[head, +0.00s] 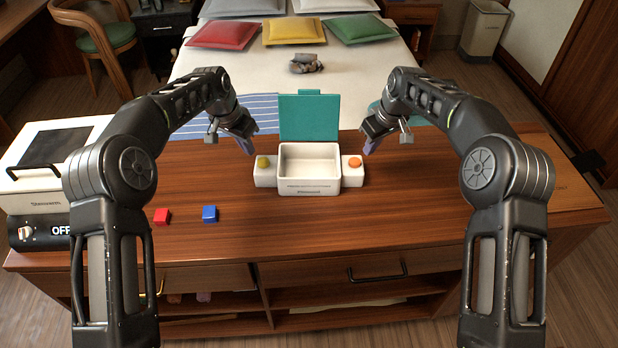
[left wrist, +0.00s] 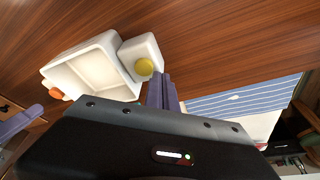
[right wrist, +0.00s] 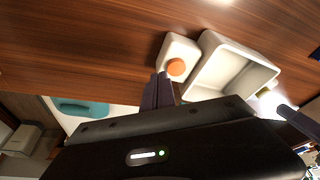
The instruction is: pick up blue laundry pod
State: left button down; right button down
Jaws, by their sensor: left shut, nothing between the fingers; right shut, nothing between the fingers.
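A small blue cube (head: 209,214), apparently the blue laundry pod, lies on the wooden counter (head: 400,200) at the front left. It does not show in either wrist view. My left gripper (head: 248,147) is shut and empty above the counter, behind and to the right of the cube, near the yellow button. Its closed fingers show in the left wrist view (left wrist: 162,92). My right gripper (head: 370,146) is shut and empty near the orange button, and its closed fingers show in the right wrist view (right wrist: 158,92).
A red cube (head: 162,216) lies left of the blue one. A white box (head: 309,182) with raised teal lid (head: 309,117), yellow button (head: 263,162) and orange button (head: 355,162) stands mid-counter. An appliance (head: 45,200) stands at left. Counter right of the box is clear.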

aim_at(210, 211)
jog(key=k, duration=1)
